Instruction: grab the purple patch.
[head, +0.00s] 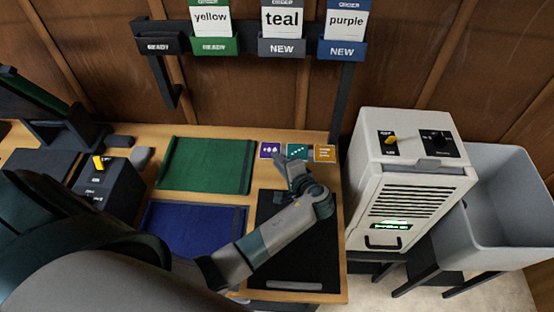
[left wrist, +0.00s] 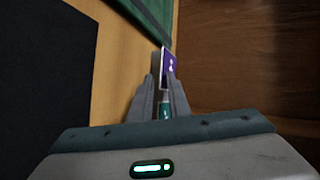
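The purple patch (head: 270,150) is a small square with white marks at the back edge of the table, leftmost in a row of three patches. My left gripper (head: 287,163) is right beside it, at its lower right, in front of the teal patch (head: 298,152). In the left wrist view the purple patch (left wrist: 169,66) shows nearly edge-on at the fingertips of my left gripper (left wrist: 162,82). A narrow gap shows between the fingers; no firm hold on the patch is visible. My right gripper is not in view.
An orange patch (head: 325,153) lies right of the teal one. A green mat (head: 205,165), a blue mat (head: 190,228) and a black mat (head: 310,255) cover the table. A white machine (head: 405,170) and grey bin (head: 510,215) stand right. Labelled holders (head: 282,47) hang above.

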